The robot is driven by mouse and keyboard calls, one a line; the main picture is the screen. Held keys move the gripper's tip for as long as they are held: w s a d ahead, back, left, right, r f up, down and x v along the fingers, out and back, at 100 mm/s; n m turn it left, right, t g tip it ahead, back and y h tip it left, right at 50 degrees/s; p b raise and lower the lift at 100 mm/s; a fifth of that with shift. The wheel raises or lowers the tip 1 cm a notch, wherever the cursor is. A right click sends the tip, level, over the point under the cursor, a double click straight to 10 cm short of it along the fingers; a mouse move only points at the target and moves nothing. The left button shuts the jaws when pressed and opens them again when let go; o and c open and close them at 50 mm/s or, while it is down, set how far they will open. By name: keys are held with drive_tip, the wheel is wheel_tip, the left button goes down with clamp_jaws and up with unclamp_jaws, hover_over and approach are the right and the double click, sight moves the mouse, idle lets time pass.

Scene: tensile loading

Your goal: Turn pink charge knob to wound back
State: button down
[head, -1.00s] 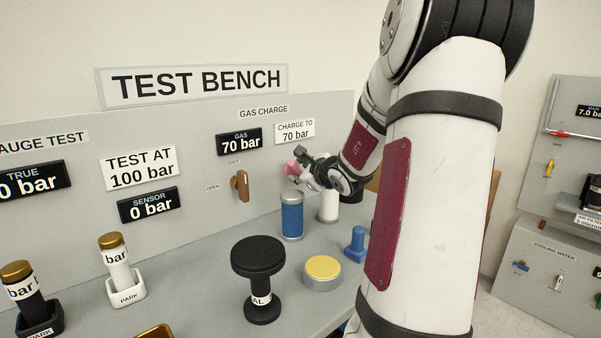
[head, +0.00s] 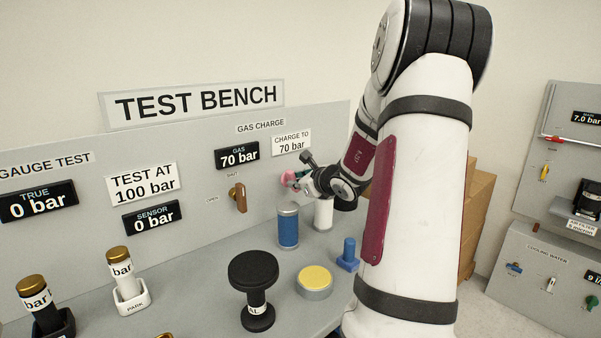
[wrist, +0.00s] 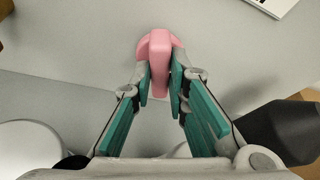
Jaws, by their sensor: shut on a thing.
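The pink charge knob (head: 287,179) is on the grey bench panel, below the display reading GAS 70 bar (head: 237,155) and the CHARGE TO 70 bar sign (head: 292,142). In the wrist view the pink knob (wrist: 159,58) shows as a raised bar on a round base. My gripper (head: 297,181) is at the knob, and in the wrist view its teal-padded fingers (wrist: 160,82) are shut on the bar, one on each side. The knob's markings are hidden by my gripper and arm.
A brown lever (head: 239,197) with OPEN and SHUT labels is left of the knob. Below stand a blue cylinder (head: 288,228) and a white cylinder (head: 323,214). A black weight (head: 254,272), a yellow-topped disc (head: 314,280) and a blue fitting (head: 348,256) stand on the bench.

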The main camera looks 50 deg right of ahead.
drive_tip(key=shift+s+d+m+y+p, duration=0.15)
drive_tip(key=shift+m+y+p, duration=1.1)
drive_tip(key=shift+p, duration=1.45)
drive_tip(key=c, duration=1.6)
unclamp_jaws()
drive_tip(key=shift+o, duration=0.2)
drive_tip(key=v, duration=1.1)
drive_tip(key=shift+s+a, duration=0.2)
drive_tip(key=shift+s, duration=0.2)
